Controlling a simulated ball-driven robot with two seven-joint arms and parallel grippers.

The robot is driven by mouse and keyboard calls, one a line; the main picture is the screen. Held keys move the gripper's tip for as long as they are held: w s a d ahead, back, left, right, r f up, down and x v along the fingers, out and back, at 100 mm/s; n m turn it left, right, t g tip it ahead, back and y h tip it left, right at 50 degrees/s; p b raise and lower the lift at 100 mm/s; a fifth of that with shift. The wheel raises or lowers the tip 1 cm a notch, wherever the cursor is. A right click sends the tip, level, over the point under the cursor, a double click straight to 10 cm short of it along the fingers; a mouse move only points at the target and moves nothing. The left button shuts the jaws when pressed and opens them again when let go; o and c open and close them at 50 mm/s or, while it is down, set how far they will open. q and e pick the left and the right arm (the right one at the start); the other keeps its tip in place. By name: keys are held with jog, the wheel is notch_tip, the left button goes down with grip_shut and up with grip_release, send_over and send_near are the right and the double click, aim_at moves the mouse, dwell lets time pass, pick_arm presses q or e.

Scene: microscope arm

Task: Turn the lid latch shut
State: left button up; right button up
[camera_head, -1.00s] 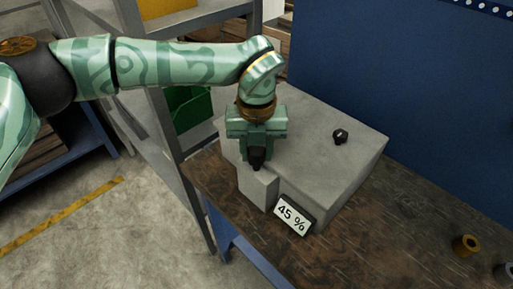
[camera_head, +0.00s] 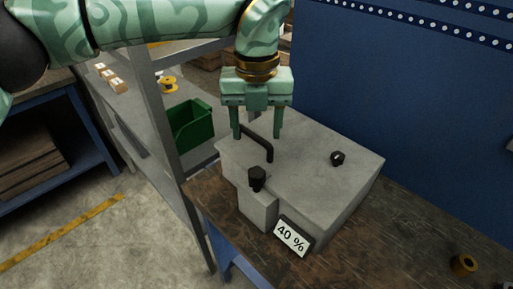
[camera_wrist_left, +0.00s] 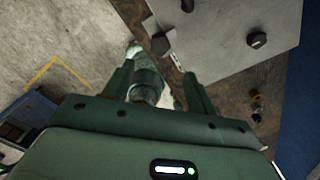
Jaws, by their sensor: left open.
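A grey box (camera_head: 310,190) stands on the wooden bench. A small black knob with a ring-like shape (camera_head: 338,158) sits on its top, apart from my gripper; I cannot tell for sure whether this is the lid latch. Another black knob (camera_head: 257,178) stands on a small grey block at the front; it also shows in the left wrist view (camera_wrist_left: 161,43). A black bar handle (camera_head: 258,143) is on the lid's left side. My left gripper (camera_head: 257,132) is open and empty, fingers pointing down above the handle area, clear of the front knob. My right gripper is not in view.
A display reading 40 % (camera_head: 292,236) is on the box front. A brass ring (camera_head: 464,264) lies on the bench (camera_head: 385,255) at right. A shelf with a green bin (camera_head: 190,122) stands at left. A blue panel (camera_head: 400,80) is behind.

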pick_arm(q)
notch_tip(320, 180, up, 4)
jog(key=shift+f, duration=0.25)
